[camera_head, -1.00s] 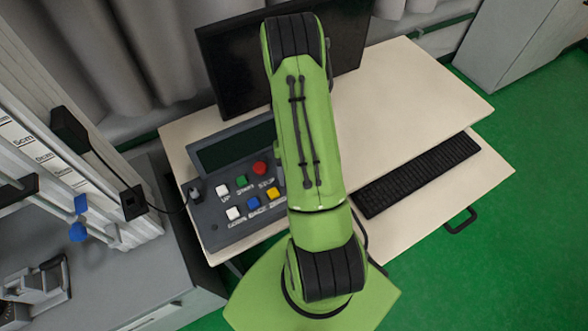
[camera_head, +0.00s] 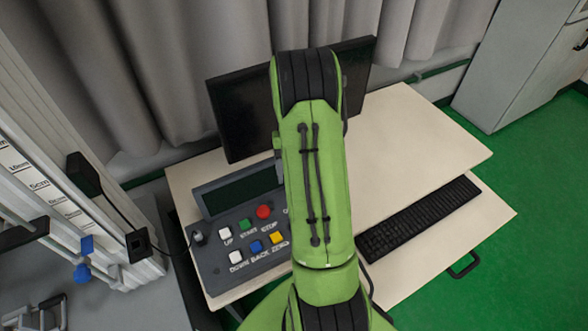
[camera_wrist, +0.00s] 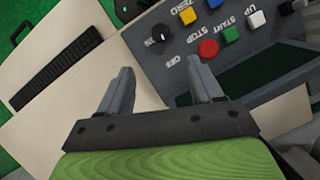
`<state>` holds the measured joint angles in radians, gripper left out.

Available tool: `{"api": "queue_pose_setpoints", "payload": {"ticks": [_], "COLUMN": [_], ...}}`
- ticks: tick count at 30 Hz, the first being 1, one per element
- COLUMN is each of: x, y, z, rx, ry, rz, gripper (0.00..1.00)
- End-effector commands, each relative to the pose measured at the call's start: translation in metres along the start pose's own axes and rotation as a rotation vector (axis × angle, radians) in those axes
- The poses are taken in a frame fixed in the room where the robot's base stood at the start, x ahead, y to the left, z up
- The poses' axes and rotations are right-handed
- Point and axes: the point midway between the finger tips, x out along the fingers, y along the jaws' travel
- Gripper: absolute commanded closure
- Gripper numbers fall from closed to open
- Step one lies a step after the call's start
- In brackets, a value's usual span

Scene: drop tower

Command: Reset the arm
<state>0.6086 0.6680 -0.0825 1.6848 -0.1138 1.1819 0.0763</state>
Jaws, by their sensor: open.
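My green arm stands upright in the middle of the head view, over the desk. My gripper (camera_wrist: 160,92) shows in the wrist view with two grey fingers apart and nothing between them. It hangs above the desk, beside the control panel. In the head view my gripper is hidden behind the arm. The grey control panel (camera_head: 208,267) lies on the desk's left part, with white, green, red, blue and yellow buttons and a dark display. In the wrist view the panel (camera_wrist: 275,52) appears upside down, with a black knob (camera_wrist: 160,36) near the fingers.
The beige desk (camera_head: 405,135) carries a black monitor (camera_head: 235,115) at the back and a black keyboard (camera_head: 418,215) on its right front. The drop tower (camera_head: 60,200) with scale marks stands at the left. A grey cabinet (camera_head: 515,70) stands at the back right; green floor (camera_head: 520,160) is clear.

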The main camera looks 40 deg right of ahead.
Motion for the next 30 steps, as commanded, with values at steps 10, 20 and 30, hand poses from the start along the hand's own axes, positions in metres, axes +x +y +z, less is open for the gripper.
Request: {"api": "queue_pose_setpoints", "payload": {"ticks": [10, 20, 30], "x": [-0.003, -0.09, -0.09], "y": [-0.002, -0.08, -0.097], "z": [0.002, 0.12, 0.259], "rx": [-0.006, -0.28, -0.618], "ry": [0.009, 0.365, 0.769], "rz": [0.001, 0.029, -0.014], "gripper": [0.35, 0.35, 0.35]}}
